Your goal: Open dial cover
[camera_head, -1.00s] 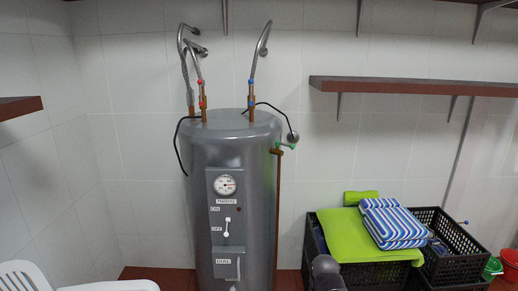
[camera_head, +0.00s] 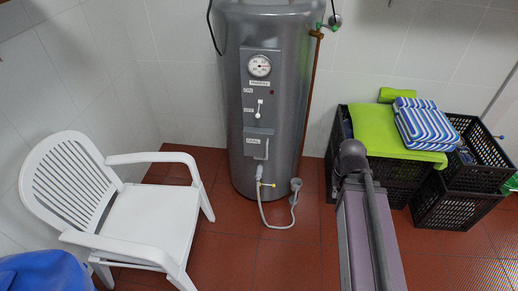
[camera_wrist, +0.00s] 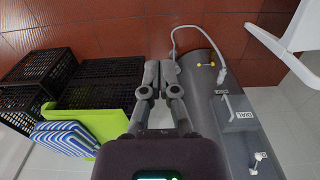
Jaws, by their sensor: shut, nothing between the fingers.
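The grey boiler tank (camera_head: 292,100) stands against the tiled wall. On its front, a hinged dial cover (camera_head: 258,143) with a DIAL label and a light handle looks closed. The same cover (camera_wrist: 229,117) shows right of centre in the wrist view, with its handle standing out. Above it in the head view are an ON/OFF switch (camera_head: 258,108) and a round gauge (camera_head: 260,66). My gripper (camera_wrist: 160,72) is shut and empty in the wrist view, left of the tank and apart from the cover. I cannot make out my gripper in the head view.
A white plastic chair (camera_head: 148,222) stands left of the tank. Black crates (camera_head: 447,208) with a green towel (camera_head: 395,132) and a striped towel (camera_head: 420,122) are on the right. A hose (camera_head: 268,222) lies in front of the tank. The red floor (camera_head: 285,262) there is otherwise clear.

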